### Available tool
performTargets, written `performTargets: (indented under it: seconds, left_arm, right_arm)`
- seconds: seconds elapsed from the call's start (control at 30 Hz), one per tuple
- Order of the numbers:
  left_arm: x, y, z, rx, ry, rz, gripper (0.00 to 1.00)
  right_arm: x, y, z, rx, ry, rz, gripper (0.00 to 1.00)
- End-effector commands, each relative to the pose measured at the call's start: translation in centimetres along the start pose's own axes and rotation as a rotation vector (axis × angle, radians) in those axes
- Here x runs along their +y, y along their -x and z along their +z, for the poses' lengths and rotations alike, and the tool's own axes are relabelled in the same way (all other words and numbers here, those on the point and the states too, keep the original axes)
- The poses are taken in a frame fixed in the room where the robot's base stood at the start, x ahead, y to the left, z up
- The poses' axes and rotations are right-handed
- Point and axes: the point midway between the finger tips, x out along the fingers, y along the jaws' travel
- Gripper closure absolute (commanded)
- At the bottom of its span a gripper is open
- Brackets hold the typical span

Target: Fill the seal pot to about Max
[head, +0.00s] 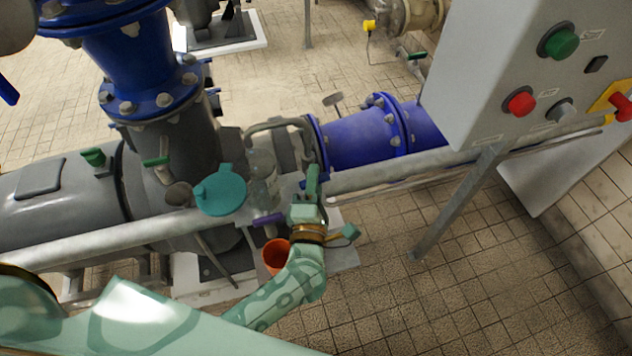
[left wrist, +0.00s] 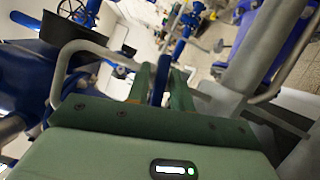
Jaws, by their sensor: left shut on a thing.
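My left gripper (head: 312,180) reaches in over the pump, with its fingers close together beside the grey bent pipe. In the left wrist view, a narrow blue shape (left wrist: 160,80) shows between the green fingers (left wrist: 158,90); what they hold is not clear. A clear, bottle-like vessel (head: 262,172) stands just left of the gripper; I cannot tell whether it is the seal pot, and no level or Max mark is readable. A round teal lid-like piece (head: 220,190) is left of the vessel. My right gripper is not in view.
A grey rail (head: 400,172) crosses the pump area. A control box (head: 535,75) stands at the right. Tiled floor (head: 480,260) is clear at lower right.

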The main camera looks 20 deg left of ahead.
Motion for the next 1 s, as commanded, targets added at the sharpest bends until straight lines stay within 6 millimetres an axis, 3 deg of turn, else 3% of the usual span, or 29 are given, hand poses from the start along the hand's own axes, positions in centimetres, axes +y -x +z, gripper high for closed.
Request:
performTargets:
  seconds: [0.03,0.5,1.0]
  left_arm:
    - [-0.7,0.0,-0.1,0.000,0.037,0.013,1.00]
    - [-0.8,0.0,-0.1,0.001,0.451,0.183,1.00]
    - [-0.5,0.0,-0.1,0.003,0.822,0.337,1.00]
  right_arm:
    - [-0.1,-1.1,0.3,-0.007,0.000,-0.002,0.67]
    - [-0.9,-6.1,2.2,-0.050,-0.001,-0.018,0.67]
    - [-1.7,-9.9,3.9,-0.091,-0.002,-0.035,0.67]
